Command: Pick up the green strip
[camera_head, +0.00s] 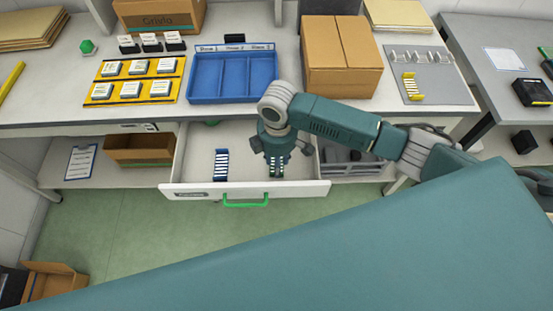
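The open drawer (198,169) is pulled out from under the bench, with a green handle (245,201) on its front. Inside it a green strip (277,173) with light marks lies at the right; its far part is hidden under my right gripper. A blue strip (221,165) with white bars lies farther left in the drawer. My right gripper (279,156) comes in from the right and points down over the green strip. Its fingers are spread to either side, and no grip on the strip shows. My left gripper is not in view.
On the bench above stand a blue tray (190,97), a yellow rack with white-labelled items (131,99), and a cardboard box (342,55). A yellow strip (412,87) sits on a grey board (441,88). The drawer floor between the strips is clear.

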